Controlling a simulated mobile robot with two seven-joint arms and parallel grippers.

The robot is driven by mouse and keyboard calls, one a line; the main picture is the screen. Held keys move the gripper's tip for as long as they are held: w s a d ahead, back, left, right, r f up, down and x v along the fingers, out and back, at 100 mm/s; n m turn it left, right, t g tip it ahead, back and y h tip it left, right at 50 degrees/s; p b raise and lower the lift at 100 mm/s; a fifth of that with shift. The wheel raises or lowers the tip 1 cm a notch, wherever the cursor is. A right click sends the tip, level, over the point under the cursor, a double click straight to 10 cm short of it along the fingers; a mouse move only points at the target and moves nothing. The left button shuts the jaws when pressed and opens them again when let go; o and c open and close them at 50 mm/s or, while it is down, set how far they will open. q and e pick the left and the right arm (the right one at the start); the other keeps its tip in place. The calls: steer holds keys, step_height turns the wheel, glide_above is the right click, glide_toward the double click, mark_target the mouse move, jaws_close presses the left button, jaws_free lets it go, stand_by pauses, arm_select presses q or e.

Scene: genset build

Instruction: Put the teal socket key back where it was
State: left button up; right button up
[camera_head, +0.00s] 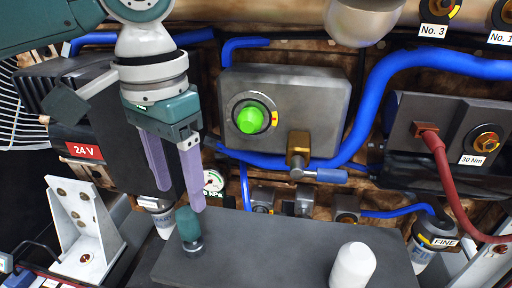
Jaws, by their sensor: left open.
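The teal socket key (189,224) stands upright at the left end of a dark grey shelf (270,250), with its teal grip up and a grey metal part at the bottom. My left gripper (182,200) hangs just above and behind the key in the picture, its two pale purple fingers pointing down. The fingers are apart with nothing between them. The right fingertip is close to the top of the key; whether it touches cannot be told. My right gripper is not in view.
A white rounded peg (353,266) stands on the shelf to the right. Behind are a grey box with a green knob (250,120), a brass valve (298,150) and thick blue hoses (375,105). A white bracket (82,225) stands at left. The shelf's middle is clear.

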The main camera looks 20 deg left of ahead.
arm_select(q)
step_height(320, 180, up, 4)
steer(key=shift+r+p, duration=0.1)
steer(key=shift+p, duration=0.5)
steer(key=s+d+f+m+t+h, duration=0.1)
steer(key=s+d+f+h, duration=0.15)
steer(key=s+d, duration=0.2)
steer(key=s+d+f+m+t+h, duration=0.1)
steer(key=s+d+f, duration=0.3)
steer(key=d, duration=0.2)
steer(key=s+a+n+t+y, duration=0.1)
steer(key=s+a+n+y, duration=0.1)
steer(key=s+a, duration=0.5)
steer(key=shift+s+a+f+t+y, duration=0.15)
steer(key=shift+s+f+t+y, duration=0.15)
steer(key=shift+f+y, duration=0.25)
steer(key=shift+r, duration=0.1)
